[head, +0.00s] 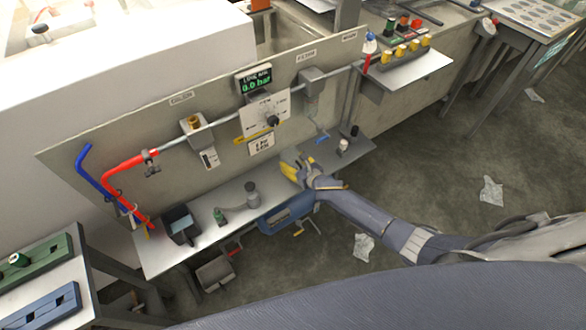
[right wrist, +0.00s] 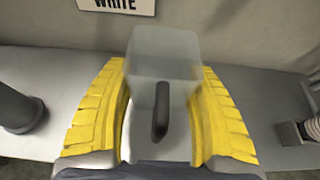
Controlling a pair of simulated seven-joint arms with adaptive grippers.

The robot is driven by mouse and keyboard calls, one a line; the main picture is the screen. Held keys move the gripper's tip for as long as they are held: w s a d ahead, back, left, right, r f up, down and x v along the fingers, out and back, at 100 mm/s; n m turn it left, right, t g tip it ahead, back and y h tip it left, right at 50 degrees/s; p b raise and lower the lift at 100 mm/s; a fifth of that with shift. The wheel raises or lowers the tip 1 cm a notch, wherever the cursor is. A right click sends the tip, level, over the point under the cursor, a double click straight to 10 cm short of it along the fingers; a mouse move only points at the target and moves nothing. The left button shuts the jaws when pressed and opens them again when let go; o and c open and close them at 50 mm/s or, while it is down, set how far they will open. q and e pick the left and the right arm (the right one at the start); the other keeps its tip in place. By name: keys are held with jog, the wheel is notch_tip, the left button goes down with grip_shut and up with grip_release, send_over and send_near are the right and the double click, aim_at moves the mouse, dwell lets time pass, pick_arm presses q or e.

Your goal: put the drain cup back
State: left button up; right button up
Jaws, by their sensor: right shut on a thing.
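My right gripper (head: 294,170) reaches over the narrow bench shelf below the panel. In the right wrist view its yellow fingers (right wrist: 160,105) are closed on both sides of a translucent grey cup (right wrist: 164,52), which I take for the drain cup. A dark upright handle or bar (right wrist: 160,112) shows at the cup's near side. My left gripper is not in view.
The shelf (head: 160,258) holds a black box (head: 180,224), a small green-based item (head: 219,216) and a grey cylinder (head: 252,192) left of the gripper. A pale fitting (head: 343,146) stands to its right. The panel (head: 90,150) with its pipe and pressure display (head: 256,80) rises behind.

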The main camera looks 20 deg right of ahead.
jog(key=shift+f, duration=2)
jog(key=shift+f, duration=0.1)
jog(key=o, duration=1.2)
